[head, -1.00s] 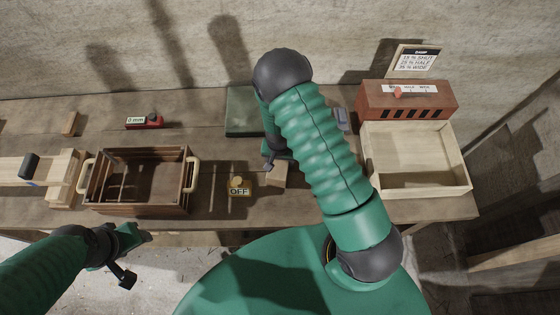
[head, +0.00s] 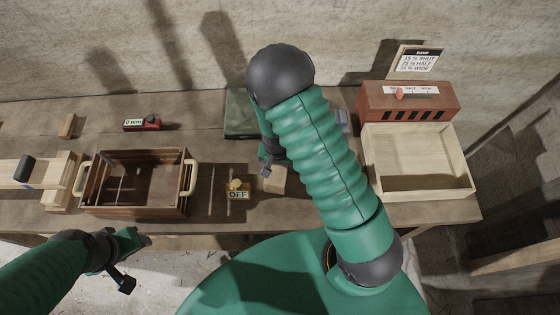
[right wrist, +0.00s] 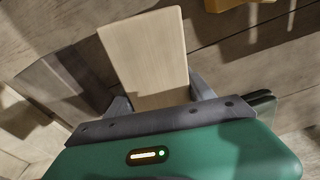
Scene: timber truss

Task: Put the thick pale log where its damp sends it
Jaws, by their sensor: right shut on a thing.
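My right gripper (right wrist: 162,100) is shut on a thick pale wooden log (right wrist: 146,52), which points away from the palm in the right wrist view. In the head view a short part of the log (head: 275,179) shows beside the right gripper, over the bench front. My arm hides the rest, and I cannot tell whether the log touches the bench. A damp sign (head: 416,62) reads 15 % shut, 25 % half, 35 % wide. Below it stands a red slotted box (head: 408,101) with a red slider knob near the left mark. My left gripper (head: 128,264) is off the bench's front edge, its jaws unclear.
An empty pale tray (head: 470,180) stands before the red box. A brown crate (head: 134,211) with two handles stands left, beside pale timber (head: 30,172). A yellow button (head: 237,187) reads OFF. A small red gauge (head: 143,124) and a green flat item (head: 238,112) lie behind.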

